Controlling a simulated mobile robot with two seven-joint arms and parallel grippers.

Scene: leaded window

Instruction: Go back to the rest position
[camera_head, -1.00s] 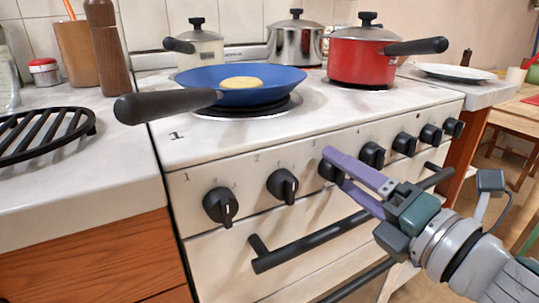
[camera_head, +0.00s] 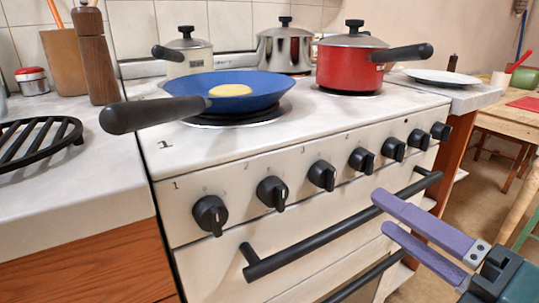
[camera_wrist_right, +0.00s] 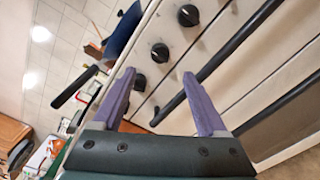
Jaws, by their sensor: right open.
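My right gripper (camera_head: 382,212) is open and empty at the lower right of the head view, in front of the stove's oven handle (camera_head: 340,228) and apart from the knobs. In the right wrist view its two purple fingers (camera_wrist_right: 160,82) are spread with nothing between them. The white stove (camera_head: 290,195) has a row of black knobs (camera_head: 272,193) on its front. My left gripper is not in view.
A blue pan (camera_head: 225,88) with a yellow round item (camera_head: 230,90) sits on the front left burner, its handle jutting left. A red pot (camera_head: 350,66) stands behind right. A black grate (camera_head: 38,140) lies on the left counter. A wooden table (camera_head: 510,115) stands at right.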

